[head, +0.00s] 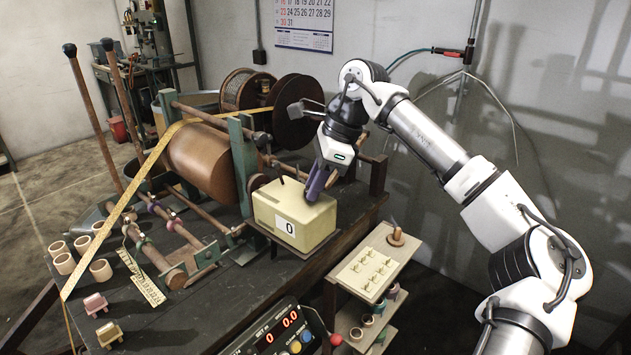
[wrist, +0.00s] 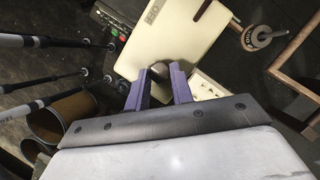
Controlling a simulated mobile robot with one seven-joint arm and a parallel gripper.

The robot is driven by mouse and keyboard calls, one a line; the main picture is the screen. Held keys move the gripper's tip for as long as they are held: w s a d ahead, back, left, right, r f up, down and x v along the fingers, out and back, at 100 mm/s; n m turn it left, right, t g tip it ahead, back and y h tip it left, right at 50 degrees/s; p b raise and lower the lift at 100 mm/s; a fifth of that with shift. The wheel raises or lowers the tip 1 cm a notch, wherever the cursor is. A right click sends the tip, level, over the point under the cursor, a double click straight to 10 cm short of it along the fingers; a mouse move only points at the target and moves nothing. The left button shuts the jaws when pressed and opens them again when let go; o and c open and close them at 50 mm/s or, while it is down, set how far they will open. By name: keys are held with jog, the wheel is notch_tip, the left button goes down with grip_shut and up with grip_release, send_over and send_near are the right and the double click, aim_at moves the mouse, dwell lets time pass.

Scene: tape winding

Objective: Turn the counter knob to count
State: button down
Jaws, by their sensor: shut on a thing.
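The counter (head: 290,228) is a cream box on the bench's front corner, with a white label reading 0 on its front face. A small dark lever sticks up from its top. My gripper (head: 314,195) reaches down to the right part of the box top, its purple fingers around the knob. The fingers hide the knob in the head view. In the wrist view the grey knob (wrist: 160,71) shows between the fingertips of my gripper (wrist: 159,77), which is shut on it. The cream box top (wrist: 195,42) lies just beyond, with small dark lettering.
A brown winding drum (head: 202,160) and reels stand behind the box. A cream board with small pegs (head: 368,270) is on a stand at the right. A control panel (head: 278,335) with red digits is in front. Several tan rings (head: 100,270) lie at the left.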

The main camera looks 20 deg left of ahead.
jog(key=c, duration=1.2)
grip_release()
jog(key=b+v, duration=0.1)
jog(key=v, duration=1.3)
jog(key=shift+a, duration=0.15)
